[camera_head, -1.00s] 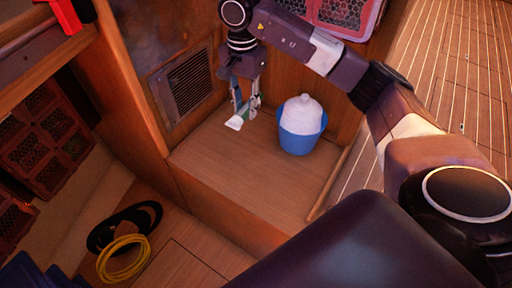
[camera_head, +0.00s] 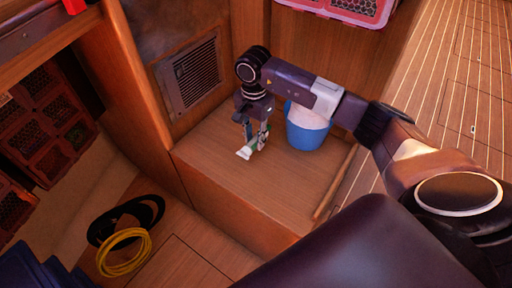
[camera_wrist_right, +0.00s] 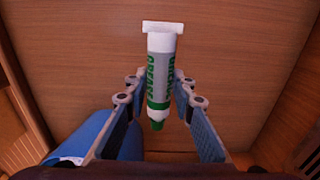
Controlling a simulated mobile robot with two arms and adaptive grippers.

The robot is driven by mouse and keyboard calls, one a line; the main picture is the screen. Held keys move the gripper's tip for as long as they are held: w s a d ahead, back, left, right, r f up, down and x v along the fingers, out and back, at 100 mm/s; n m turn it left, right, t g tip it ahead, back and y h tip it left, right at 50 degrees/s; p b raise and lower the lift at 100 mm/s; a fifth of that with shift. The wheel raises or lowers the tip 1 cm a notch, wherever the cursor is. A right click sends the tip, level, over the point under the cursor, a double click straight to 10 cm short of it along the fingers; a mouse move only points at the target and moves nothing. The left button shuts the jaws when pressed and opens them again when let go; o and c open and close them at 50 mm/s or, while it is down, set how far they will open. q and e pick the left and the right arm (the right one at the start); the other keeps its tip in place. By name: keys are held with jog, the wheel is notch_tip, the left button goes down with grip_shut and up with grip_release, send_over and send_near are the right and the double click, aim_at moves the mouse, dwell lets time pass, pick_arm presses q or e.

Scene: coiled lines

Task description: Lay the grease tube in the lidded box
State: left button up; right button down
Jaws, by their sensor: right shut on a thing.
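The grease tube (camera_head: 244,153) is white with green lettering and a green cap. My right gripper (camera_head: 256,139) is shut on it, low over the wooden ledge; I cannot tell whether the tube touches the wood. In the right wrist view the tube (camera_wrist_right: 161,65) lies between the two fingers (camera_wrist_right: 158,97), flat white end pointing up in the picture, cap toward the palm. I cannot make out a box with a lid for certain. My left gripper is not in view.
A blue tub (camera_head: 307,133) with a white top stands on the ledge (camera_head: 240,190), right of the gripper, partly behind my arm. A vent grille (camera_head: 192,75) is in the wall behind. Coiled black (camera_head: 152,208) and yellow (camera_head: 124,262) lines lie lower left. The front ledge is clear.

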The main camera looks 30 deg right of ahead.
aim_at(255, 147)
jog(key=shift+f+b, duration=0.35)
jog(key=shift+f, duration=1.65)
jog(key=shift+f, duration=0.1)
jog(key=shift+f, duration=0.15)
jog(key=c, duration=1.6)
grip_release()
